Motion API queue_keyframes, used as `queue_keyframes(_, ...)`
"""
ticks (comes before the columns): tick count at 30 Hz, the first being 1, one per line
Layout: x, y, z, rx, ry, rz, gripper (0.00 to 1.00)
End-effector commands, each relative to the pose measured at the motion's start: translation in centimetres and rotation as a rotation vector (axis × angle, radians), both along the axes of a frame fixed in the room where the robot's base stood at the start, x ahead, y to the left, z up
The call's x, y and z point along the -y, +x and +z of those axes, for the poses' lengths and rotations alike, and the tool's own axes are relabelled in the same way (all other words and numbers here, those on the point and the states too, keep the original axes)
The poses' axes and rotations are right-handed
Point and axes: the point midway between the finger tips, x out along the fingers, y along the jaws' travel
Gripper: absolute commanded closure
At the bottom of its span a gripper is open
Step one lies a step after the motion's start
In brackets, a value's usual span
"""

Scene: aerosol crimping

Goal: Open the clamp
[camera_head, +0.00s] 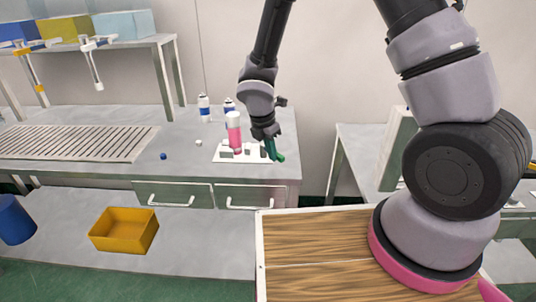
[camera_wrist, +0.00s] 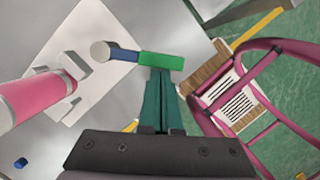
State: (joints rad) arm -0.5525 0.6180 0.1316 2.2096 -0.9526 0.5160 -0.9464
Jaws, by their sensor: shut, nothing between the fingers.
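The clamp shows in the wrist view as a bar with a bright green end (camera_wrist: 162,61), a blue middle (camera_wrist: 125,54) and a round grey end (camera_wrist: 102,51). Its green end also shows in the head view (camera_head: 281,157), at the right edge of a white plate (camera_head: 222,155). A pink can (camera_head: 234,138) stands upright on the plate; in the wrist view it is at the left (camera_wrist: 35,98). My gripper (camera_wrist: 160,75) is shut and empty, its dark green fingertips right at the clamp's green end. I cannot tell whether they touch. The head view shows my gripper (camera_head: 270,148) low over the plate's right side.
Two white-and-blue cans (camera_head: 204,107) stand behind the plate. A small blue cap (camera_head: 164,156) and a white piece (camera_head: 198,142) lie left of it. A slatted grate (camera_head: 80,143) fills the left of the bench. A yellow bin (camera_head: 124,230) is below.

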Motion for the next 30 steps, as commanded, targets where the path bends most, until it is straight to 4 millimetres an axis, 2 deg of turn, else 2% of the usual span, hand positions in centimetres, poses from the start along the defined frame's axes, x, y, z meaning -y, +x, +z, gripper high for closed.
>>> queue_keyframes(12, 2.9, 1.4, 0.0, 0.000, 0.000, 0.394, 1.00)
queue_keyframes(21, 3.9, 2.6, 0.0, 0.000, 0.000, 0.642, 1.00)
queue_keyframes(25, 4.2, 2.9, 0.0, 0.000, 0.000, 0.720, 1.00)
queue_keyframes(30, 4.3, 3.1, 0.0, 0.001, 0.001, 0.715, 1.00)
